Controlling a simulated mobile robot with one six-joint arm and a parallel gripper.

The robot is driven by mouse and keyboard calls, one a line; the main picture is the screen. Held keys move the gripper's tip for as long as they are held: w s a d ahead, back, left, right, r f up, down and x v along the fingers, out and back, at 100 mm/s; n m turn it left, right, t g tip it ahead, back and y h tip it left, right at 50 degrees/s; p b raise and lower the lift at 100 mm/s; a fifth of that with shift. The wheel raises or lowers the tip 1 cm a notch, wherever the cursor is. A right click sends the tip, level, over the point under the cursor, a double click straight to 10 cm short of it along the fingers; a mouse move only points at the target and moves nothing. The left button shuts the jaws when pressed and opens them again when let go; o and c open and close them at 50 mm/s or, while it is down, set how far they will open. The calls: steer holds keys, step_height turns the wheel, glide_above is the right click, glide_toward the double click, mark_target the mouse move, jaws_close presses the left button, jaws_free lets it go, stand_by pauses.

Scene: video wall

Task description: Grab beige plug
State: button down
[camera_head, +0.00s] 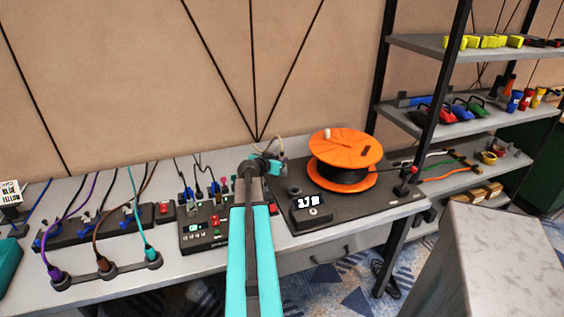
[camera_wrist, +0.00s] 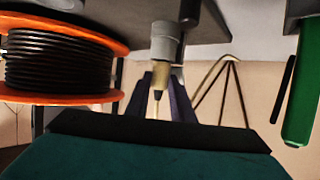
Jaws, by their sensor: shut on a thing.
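The beige plug (camera_wrist: 160,78) is at the centre of the wrist view, with a grey collar above it and a thin pale cord below. My gripper (camera_wrist: 161,92) has its dark fingers on either side of the plug and is shut on it. In the head view my gripper (camera_head: 268,162) is above the bench, just left of the orange spool. The thin beige cord (camera_head: 268,141) loops behind it. The plug itself is mostly hidden there by my arm.
The orange cable spool (camera_head: 345,148) stands close on the right, on a dark unit with a lit display (camera_head: 308,202). A control box (camera_head: 205,232) and several coloured cables crowd the left bench. A shelf rack (camera_head: 450,125) stands to the right.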

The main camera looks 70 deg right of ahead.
steer(key=shift+r, duration=0.2)
steer(key=s+a+r+b, duration=0.3)
steer(key=s+a+b, duration=0.2)
steer(key=s+a, duration=0.2)
steer(key=shift+s+r, duration=0.4)
steer(key=shift+s, duration=0.15)
stand_by(0.5)
steer(key=b, duration=0.5)
steer(key=shift+s+a+r+b, duration=0.1)
steer(key=shift+s+a+b, duration=0.05)
steer(key=shift+s+b, duration=0.2)
steer(key=b, duration=0.4)
steer(key=shift+s+a, duration=0.2)
steer(key=shift+s, duration=0.05)
steer(key=b, duration=0.2)
steer(key=a+b, duration=0.1)
steer(key=b, duration=0.2)
steer(key=shift+s+a+b, duration=0.1)
steer(key=shift+s+b, duration=0.15)
steer(key=shift+b, duration=0.1)
steer(key=shift+s+a+r+b, duration=0.15)
steer(key=shift+s+a+b, duration=0.2)
steer(key=shift+s+a, duration=0.15)
steer(key=shift+s+a+r+b, duration=0.15)
steer(key=shift+s+a+b, duration=0.15)
steer(key=shift+s+a, duration=0.15)
